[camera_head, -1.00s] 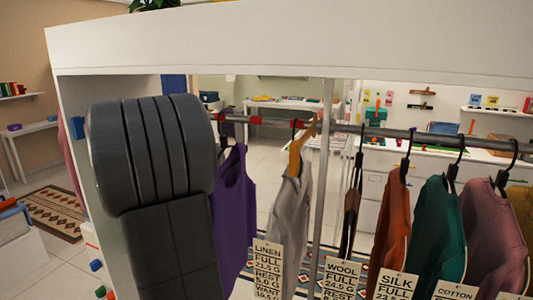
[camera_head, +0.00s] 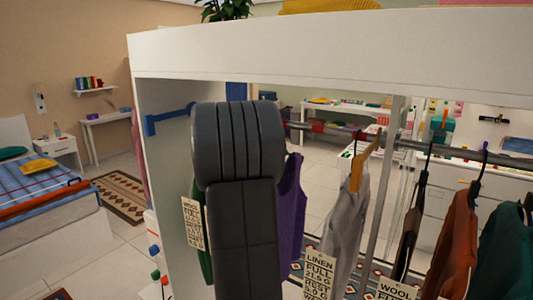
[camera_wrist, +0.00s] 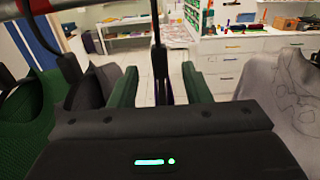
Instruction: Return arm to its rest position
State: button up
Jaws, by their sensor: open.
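In the head view my dark arm stands in front of the wardrobe's left part and hides part of the rail; the gripper itself is hidden there. A purple garment (camera_head: 291,205) hangs just right of my arm, and a light grey one (camera_head: 346,220) on a wooden hanger hangs further right.
The white wardrobe frame (camera_head: 330,50) runs across the top. The rail (camera_head: 440,150) also carries an orange-brown garment (camera_head: 455,240) and a teal one (camera_head: 500,245). In the wrist view, a green knit garment (camera_wrist: 25,115) hangs left and a grey one (camera_wrist: 280,95) right. A bed (camera_head: 50,190) stands far left.

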jog(key=p+x, duration=0.1)
jog(key=x, duration=0.4)
jog(key=shift+w+d+r+p, duration=0.1)
jog(key=shift+w+d+p, duration=0.1)
jog(key=shift+w+p, duration=0.15)
jog(key=shift+d, duration=0.3)
jog(key=shift+s+d, duration=0.3)
jog(key=shift+s, duration=0.1)
